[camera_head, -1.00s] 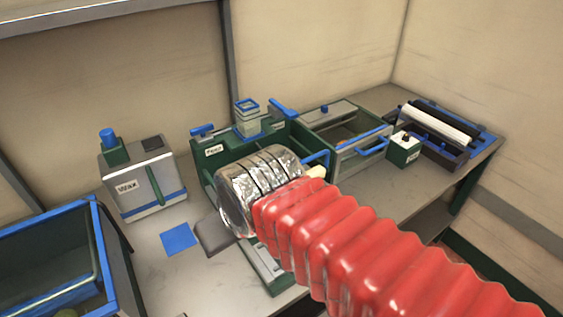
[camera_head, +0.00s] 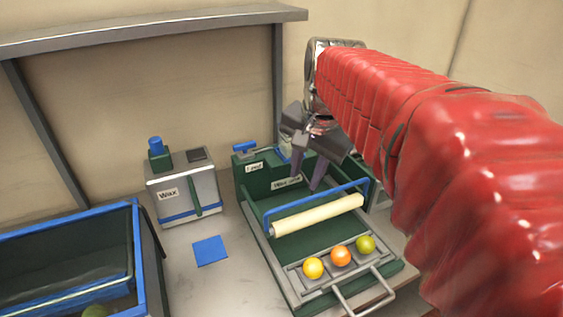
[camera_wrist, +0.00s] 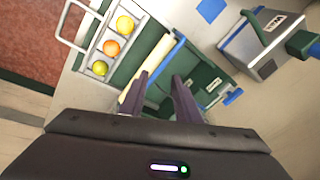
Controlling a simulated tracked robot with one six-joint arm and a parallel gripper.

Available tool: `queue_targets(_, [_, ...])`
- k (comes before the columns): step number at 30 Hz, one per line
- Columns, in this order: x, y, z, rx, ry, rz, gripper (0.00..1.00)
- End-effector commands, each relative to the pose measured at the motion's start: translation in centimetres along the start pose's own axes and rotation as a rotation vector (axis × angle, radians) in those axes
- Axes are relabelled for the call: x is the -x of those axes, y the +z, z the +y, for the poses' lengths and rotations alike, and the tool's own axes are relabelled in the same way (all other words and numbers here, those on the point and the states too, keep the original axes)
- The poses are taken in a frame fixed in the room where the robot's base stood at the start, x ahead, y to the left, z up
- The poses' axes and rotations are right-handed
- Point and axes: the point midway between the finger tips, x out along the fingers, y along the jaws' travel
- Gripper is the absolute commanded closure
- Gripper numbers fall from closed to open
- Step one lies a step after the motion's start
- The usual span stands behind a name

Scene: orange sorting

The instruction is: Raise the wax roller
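The wax roller is a cream cylinder (camera_head: 318,215) with a blue bar handle (camera_head: 315,200) above it. It lies across the green machine, behind a tray of fruit. In the wrist view the cream roller (camera_wrist: 152,64) runs diagonally, left of and beyond my fingers. My gripper (camera_head: 308,180) is open and empty, pointing down over the rear of the machine, near the handle in the picture. In the wrist view its two dark fingers (camera_wrist: 158,80) stand apart with nothing between them. I cannot tell the exact gap to the handle.
A grey tray (camera_head: 377,268) at the machine's front holds yellow, orange and green fruit. A wax dispenser (camera_head: 183,190) and blue square (camera_head: 210,250) are to the left, beside a blue-rimmed bin (camera_head: 139,245). A grey shelf (camera_head: 150,28) crosses the wall above.

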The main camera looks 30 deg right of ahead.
Motion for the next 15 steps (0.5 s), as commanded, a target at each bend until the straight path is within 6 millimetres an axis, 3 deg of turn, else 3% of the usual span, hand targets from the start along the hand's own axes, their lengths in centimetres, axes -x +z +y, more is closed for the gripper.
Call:
queue_targets(1, [0.0,-1.8,0.1,-0.083,0.013,-0.008,0.71])
queue_targets(6, [0.1,-6.5,1.0,-0.343,0.049,-0.034,0.71])
queue_targets(10, [0.1,-8.6,1.6,-0.467,0.066,-0.046,0.71])
queue_targets(15, [0.2,-9.4,1.8,-0.515,0.072,-0.050,0.71])
